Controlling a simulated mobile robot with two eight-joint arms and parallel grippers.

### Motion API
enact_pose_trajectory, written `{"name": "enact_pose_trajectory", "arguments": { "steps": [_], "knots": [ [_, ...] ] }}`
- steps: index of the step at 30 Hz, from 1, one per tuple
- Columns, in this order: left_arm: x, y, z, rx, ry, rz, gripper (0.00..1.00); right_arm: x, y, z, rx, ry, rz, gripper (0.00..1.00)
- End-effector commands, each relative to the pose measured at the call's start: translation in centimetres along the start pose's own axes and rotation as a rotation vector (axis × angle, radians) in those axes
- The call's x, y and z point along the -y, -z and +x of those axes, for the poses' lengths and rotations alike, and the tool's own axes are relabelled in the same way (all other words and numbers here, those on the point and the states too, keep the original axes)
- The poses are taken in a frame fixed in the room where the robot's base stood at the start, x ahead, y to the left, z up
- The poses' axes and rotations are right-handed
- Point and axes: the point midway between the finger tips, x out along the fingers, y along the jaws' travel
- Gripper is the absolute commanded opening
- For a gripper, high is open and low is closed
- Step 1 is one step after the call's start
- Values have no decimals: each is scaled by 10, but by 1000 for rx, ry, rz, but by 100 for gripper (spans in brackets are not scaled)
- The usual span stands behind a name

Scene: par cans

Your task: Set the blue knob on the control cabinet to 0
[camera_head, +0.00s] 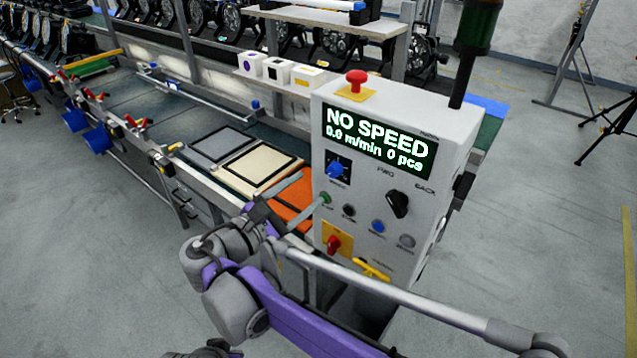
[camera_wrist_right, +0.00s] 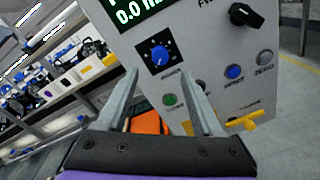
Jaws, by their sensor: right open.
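The control cabinet (camera_head: 385,110) is a light grey box with a screen reading "NO SPEED, 0.0 m/min 0 pcs". The blue knob (camera_head: 337,168) sits on a dark dial plate below the screen's left end. It also shows in the right wrist view (camera_wrist_right: 160,54), on its dial with white marks, above and ahead of my fingers. The dial's numbers are too small to read. My right gripper (camera_wrist_right: 164,92) is open and empty, its two fingers pointing toward the cabinet face, below and apart from the knob. In the head view the right gripper (camera_head: 290,203) is left of the cabinet. My left gripper is not identifiable.
A black selector knob (camera_head: 397,204), a blue button (camera_head: 378,227), a green button (camera_head: 325,198) and a red switch (camera_head: 334,244) share the panel. A conveyor with panels (camera_head: 262,167) lies left.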

Motion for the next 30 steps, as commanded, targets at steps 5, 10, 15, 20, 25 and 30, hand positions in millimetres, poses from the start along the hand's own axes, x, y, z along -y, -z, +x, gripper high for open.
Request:
{"name": "enact_pose_trajectory", "arguments": {
  "steps": [5,10,15,20,25,30],
  "knots": [
    [0,-3,3,2,0,0,0,0,0,-25,0,-1,0,68],
    [0,-3,4,3,0,0,0,0,0,-33,1,0,0,68],
    [0,-3,4,2,0,0,0,0,-1,-33,1,1,0,68],
    [0,-3,3,3,0,0,0,0,0,-33,1,1,0,68],
    [0,-3,3,2,0,0,0,6,-1,-27,-11,16,8,68],
    [0,-2,2,2,0,0,0,67,-6,16,-120,167,118,68]
  ]
}}
